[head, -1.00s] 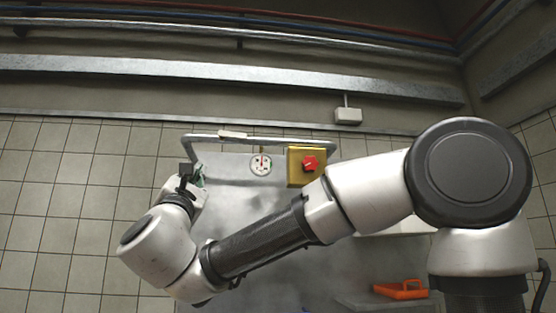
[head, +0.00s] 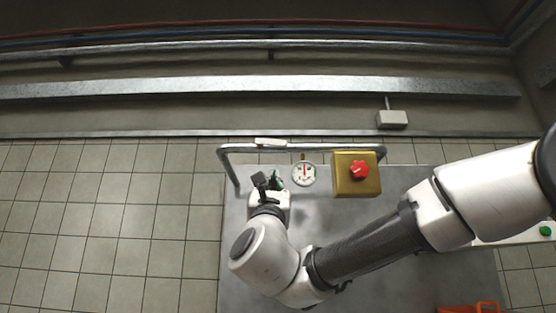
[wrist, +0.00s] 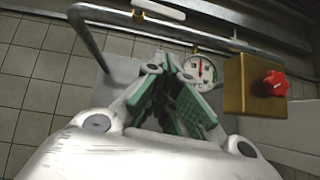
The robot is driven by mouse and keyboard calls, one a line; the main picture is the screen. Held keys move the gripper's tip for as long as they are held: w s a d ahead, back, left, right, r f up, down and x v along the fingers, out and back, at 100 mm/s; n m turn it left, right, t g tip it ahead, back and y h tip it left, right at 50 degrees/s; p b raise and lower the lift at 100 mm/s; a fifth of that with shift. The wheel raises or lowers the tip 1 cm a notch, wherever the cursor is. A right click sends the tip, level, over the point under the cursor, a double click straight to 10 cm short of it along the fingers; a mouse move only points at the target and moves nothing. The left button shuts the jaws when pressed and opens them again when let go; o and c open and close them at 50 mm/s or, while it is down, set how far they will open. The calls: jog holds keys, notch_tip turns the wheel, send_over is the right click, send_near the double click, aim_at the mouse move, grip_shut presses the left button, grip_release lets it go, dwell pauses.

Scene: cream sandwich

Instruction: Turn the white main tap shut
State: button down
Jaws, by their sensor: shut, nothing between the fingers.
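A white bar-shaped handle (head: 271,142), which looks like the main tap, lies along the grey pipe (head: 320,147) at the back of the metal table. It also shows at the top of the wrist view (wrist: 158,10). My gripper (head: 268,183) is in front of the pipe, below the handle in the picture and apart from it. In the wrist view, my gripper's green-padded fingers (wrist: 168,66) are shut with nothing between them. The handle shows beyond the fingertips.
A round white gauge (head: 304,174) with a red needle is right of my gripper. Beside it is a yellow box (head: 342,188) with a red knob (head: 359,169). An orange object (head: 472,308) is at the lower right. Tiled floor (head: 110,230) is open on the left.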

aim_at(271, 143)
jog(key=shift+w+d+r, duration=0.15)
jog(key=shift+w+r, duration=0.45)
jog(key=shift+r, duration=0.7)
jog(key=shift+w+d+r, duration=0.1)
jog(key=shift+w+r, duration=0.5)
jog(key=shift+r, duration=0.65)
jog(key=shift+w+d+r, duration=0.15)
jog(key=shift+w+r, duration=0.45)
jog(key=shift+r, duration=0.7)
jog(key=shift+s+d+r, duration=0.1)
jog(key=shift+d+r, duration=0.2)
jog(key=shift+r, duration=0.5)
